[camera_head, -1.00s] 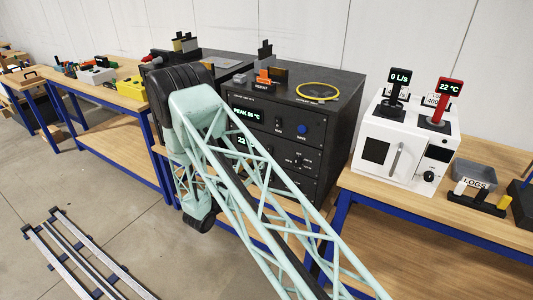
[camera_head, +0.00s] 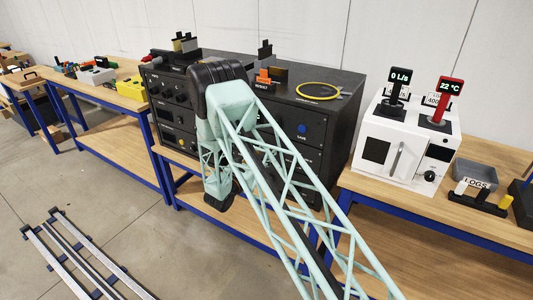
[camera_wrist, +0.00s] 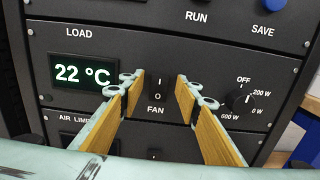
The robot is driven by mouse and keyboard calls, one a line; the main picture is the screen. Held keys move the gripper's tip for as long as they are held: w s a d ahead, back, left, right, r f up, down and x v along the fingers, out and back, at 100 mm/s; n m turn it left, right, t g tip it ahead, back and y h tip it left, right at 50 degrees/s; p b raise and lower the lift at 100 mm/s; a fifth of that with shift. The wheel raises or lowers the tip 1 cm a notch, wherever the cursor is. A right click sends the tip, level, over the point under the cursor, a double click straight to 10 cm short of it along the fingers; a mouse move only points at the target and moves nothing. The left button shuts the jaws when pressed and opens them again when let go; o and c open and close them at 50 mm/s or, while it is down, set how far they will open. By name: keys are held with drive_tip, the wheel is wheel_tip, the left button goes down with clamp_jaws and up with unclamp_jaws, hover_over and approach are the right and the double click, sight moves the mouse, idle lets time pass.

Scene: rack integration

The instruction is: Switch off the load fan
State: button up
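The load panel (camera_wrist: 100,40) fills much of the wrist view. Its fan rocker switch (camera_wrist: 157,88), marked I above and O below, sits over the word FAN; I cannot tell which side is pressed. My gripper (camera_wrist: 158,84) is open, its two fingers to the left and right of the switch with a gap on both sides. Whether the tips touch the panel is unclear. The load display (camera_wrist: 82,73) reads 22 °C. In the head view my arm hides the gripper, the switch and most of the load panel on the black rack (camera_head: 340,120).
A load knob (camera_wrist: 241,100) with OFF and watt marks is just right of the right finger. A blue SAVE button (camera_wrist: 270,4) is above. A yellow ring (camera_head: 318,90) lies on the rack top. A white instrument (camera_head: 405,145) stands on the right bench.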

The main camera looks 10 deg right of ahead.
drive_tip(key=shift+w, duration=0.1)
drive_tip(key=c, duration=0.9)
drive_tip(key=shift+f+t+h+b, duration=0.3)
drive_tip(key=shift+f+h+b, duration=0.1)
drive_tip(key=shift+b, duration=0.55)
drive_tip(key=t+h+b, duration=0.1)
drive_tip(key=b, duration=0.2)
drive_tip(key=shift+f, duration=0.1)
drive_tip(key=shift+t+h+b, duration=0.3)
drive_tip(key=shift+t+b, duration=0.05)
drive_tip(key=shift+t, duration=0.05)
drive_tip(key=o, duration=0.9)
drive_tip(key=shift+s+a, duration=0.15)
drive_tip(key=shift+s, duration=0.05)
